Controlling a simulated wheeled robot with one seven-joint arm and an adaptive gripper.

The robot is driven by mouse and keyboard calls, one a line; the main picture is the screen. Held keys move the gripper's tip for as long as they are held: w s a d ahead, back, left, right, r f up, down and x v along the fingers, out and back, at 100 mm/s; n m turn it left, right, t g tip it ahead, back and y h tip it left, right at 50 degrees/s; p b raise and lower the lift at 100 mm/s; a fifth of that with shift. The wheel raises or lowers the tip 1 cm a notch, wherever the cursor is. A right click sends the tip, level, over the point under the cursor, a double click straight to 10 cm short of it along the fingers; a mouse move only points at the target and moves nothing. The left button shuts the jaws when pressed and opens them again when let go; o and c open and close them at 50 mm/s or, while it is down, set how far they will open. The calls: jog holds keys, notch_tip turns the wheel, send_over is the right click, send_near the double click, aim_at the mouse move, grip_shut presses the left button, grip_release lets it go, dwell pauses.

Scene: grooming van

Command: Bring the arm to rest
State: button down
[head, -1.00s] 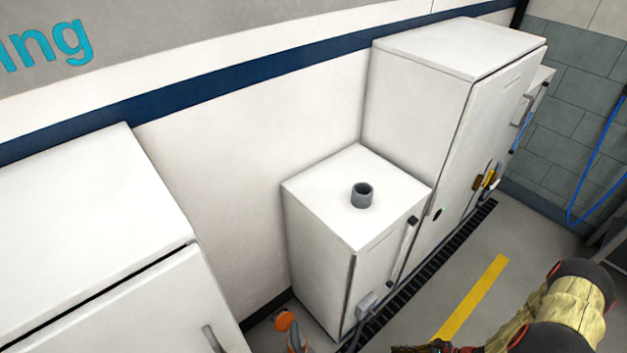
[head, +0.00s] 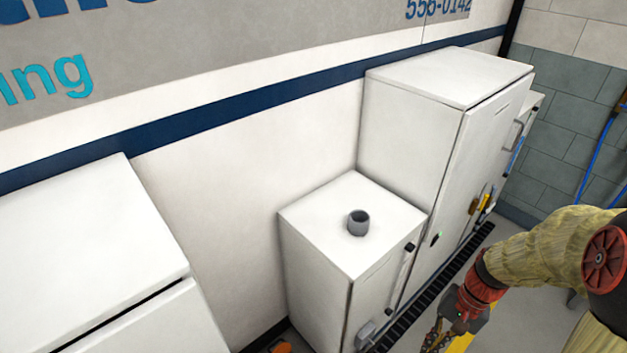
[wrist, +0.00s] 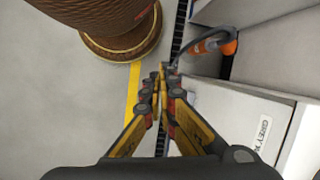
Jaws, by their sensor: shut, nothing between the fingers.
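My gripper (head: 440,335) shows at the bottom right of the head view, at the end of my arm, with its tips close to the lower edge. In the wrist view my gripper (wrist: 161,82) points down over the floor, its yellow and black fingers together and nothing between them. It is apart from the cabinets. My arm, in a tan sleeve with red joints, reaches in from the right of the head view and is bent.
A low white cabinet (head: 330,235) with a grey cup-like ring (head: 358,222) on top stands left of my gripper. A taller white cabinet (head: 430,120) stands behind. A floor grate (head: 430,290) runs along them. An orange-ended hose (wrist: 205,45) shows in the wrist view.

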jog(key=s+a+r+n+t+h, duration=0.1)
jog(key=a+r+n+t, duration=0.2)
jog(key=r, duration=0.8)
jog(key=s+a+r+n+t+h, duration=0.2)
jog(key=a+r+n+t, duration=0.2)
jog(key=a+r, duration=0.3)
notch_tip(320, 180, up, 6)
jog(key=shift+f+n, duration=0.25)
jog(key=shift+n, duration=0.15)
jog(key=shift+s+a, duration=0.1)
jog(key=shift+a, duration=0.05)
